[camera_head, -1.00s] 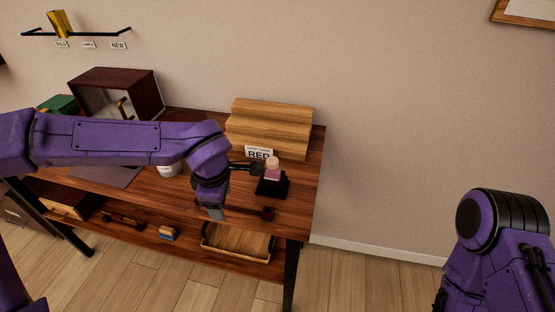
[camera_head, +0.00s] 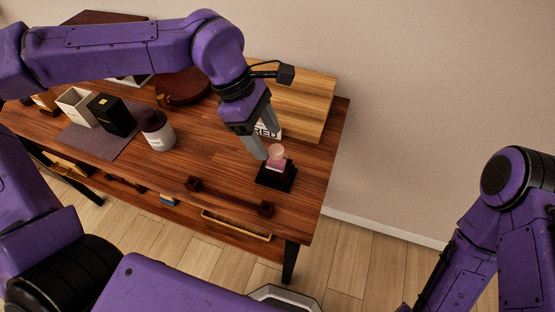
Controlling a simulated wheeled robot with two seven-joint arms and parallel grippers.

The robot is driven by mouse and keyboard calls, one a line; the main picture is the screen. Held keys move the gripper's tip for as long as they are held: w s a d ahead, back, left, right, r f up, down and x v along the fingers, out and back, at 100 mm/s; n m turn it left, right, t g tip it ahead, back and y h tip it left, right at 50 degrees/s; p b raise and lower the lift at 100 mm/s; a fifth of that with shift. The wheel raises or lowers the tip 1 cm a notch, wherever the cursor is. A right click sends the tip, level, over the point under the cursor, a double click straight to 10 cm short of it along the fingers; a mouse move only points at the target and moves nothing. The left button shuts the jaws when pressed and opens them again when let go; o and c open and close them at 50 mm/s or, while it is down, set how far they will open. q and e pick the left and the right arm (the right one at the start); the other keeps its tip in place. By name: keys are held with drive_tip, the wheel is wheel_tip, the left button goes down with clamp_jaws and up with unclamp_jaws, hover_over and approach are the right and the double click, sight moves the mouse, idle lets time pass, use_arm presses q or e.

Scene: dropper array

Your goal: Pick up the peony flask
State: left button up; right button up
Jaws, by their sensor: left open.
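A small pink flask with a pale round cap (camera_head: 277,156), which fits the peony flask, stands upright on a black stepped stand (camera_head: 277,178) near the right end of the wooden table. My left gripper (camera_head: 264,143) points down just above and beside the flask, its grey fingers apart. One fingertip is very close to the cap; I cannot tell whether it touches. The gripper holds nothing that I can see. My right arm shows at the right edge, but its gripper is out of view.
A stepped wooden riser (camera_head: 305,105) with a partly hidden "RED" card stands behind. A white jar with a dark lid (camera_head: 158,131), a black box (camera_head: 111,115) and a cream box (camera_head: 78,106) stand left. A dark bar with knobs (camera_head: 230,197) runs along the front edge.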

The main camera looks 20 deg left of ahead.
sight(272, 152)
use_arm(q)
drive_tip(key=x, duration=0.5)
drive_tip(key=shift+s+a, duration=0.1)
drive_tip(key=shift+s, duration=0.05)
clamp_jaws()
